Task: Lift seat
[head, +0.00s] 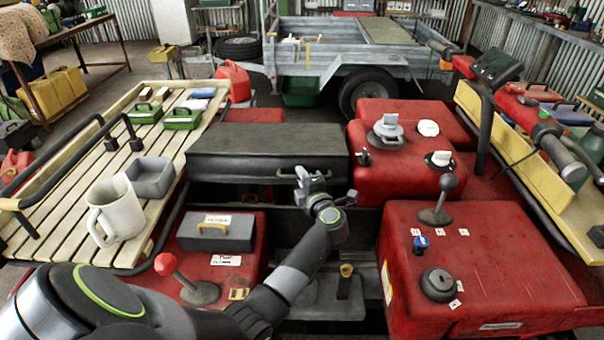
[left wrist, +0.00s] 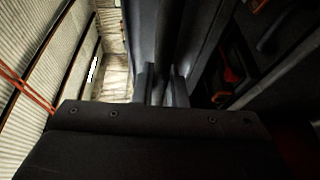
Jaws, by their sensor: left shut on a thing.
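The seat (head: 262,138) is a wide dark grey padded slab in the middle of the head view, between the red bodywork. My left gripper (head: 312,180) is at the right part of its front edge and is shut on it. In the left wrist view my left fingers (left wrist: 164,86) close on a dark edge of the seat (left wrist: 185,35) that runs away from the camera. The exact grip point is partly hidden by the fingers. I cannot tell whether the seat is raised at all; dark space shows below its front. My right gripper is not in view.
A slatted rack (head: 60,215) with a white mug (head: 116,210) stands at the left. A red-knobbed lever (head: 170,267) and a grey box (head: 216,232) are in front left. A red console (head: 485,270) with a black-knobbed lever (head: 440,205) is at the right. A trailer (head: 340,50) stands behind.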

